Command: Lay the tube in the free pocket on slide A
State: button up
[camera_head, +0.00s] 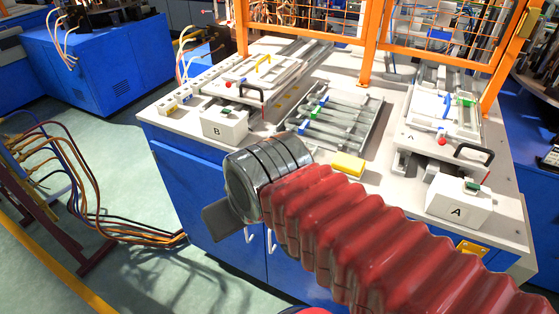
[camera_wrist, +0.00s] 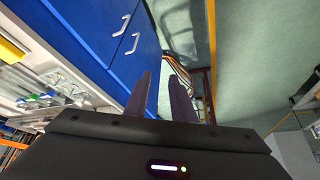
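My gripper points down-left in front of the bench; one dark finger (camera_head: 222,217) shows in the head view. In the wrist view my gripper (camera_wrist: 160,85) has two separated fingers with nothing between them. Several tubes with blue and green ends (camera_head: 318,106) lie in a rack (camera_head: 352,138) mid-bench, beyond my arm. The rack's coloured pieces (camera_wrist: 45,98) also show at the left of the wrist view. Slide A (camera_head: 412,132), with blue and green pieces on it, stands at the right behind the box marked A (camera_head: 456,211). Its pockets are too small to make out.
Slide B (camera_head: 279,78) and a box marked B (camera_head: 224,124) stand on the left of the bench. A yellow block (camera_head: 348,164) lies before the rack. An orange frame (camera_head: 370,45) rises behind. Blue cupboard doors (camera_head: 200,185) face my gripper; cables (camera_head: 95,200) hang at left.

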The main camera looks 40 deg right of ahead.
jog(key=w+d+r+n+y, duration=0.1)
jog(key=w+d+r+n, duration=0.1)
jog(key=w+d, duration=0.75)
jog(key=w+d+r+n+y, duration=0.1)
jog(key=w+d+r+n, duration=0.15)
jog(key=w+d, duration=0.65)
jog(key=s+d+f+n+t, duration=0.1)
jog(key=s+d+t, duration=0.1)
jog(key=d, duration=1.3)
jog(key=s+d+f+n+t, duration=0.1)
jog(key=s+d, duration=0.1)
jog(key=d, duration=1.4)
jog(key=shift+s+n+t, duration=0.35)
jog(key=shift+s+t, duration=0.05)
jog(key=shift+w+f, duration=0.1)
jog(key=shift+f, duration=0.1)
jog(key=x, duration=0.8)
jog(key=shift+w+f, duration=0.15)
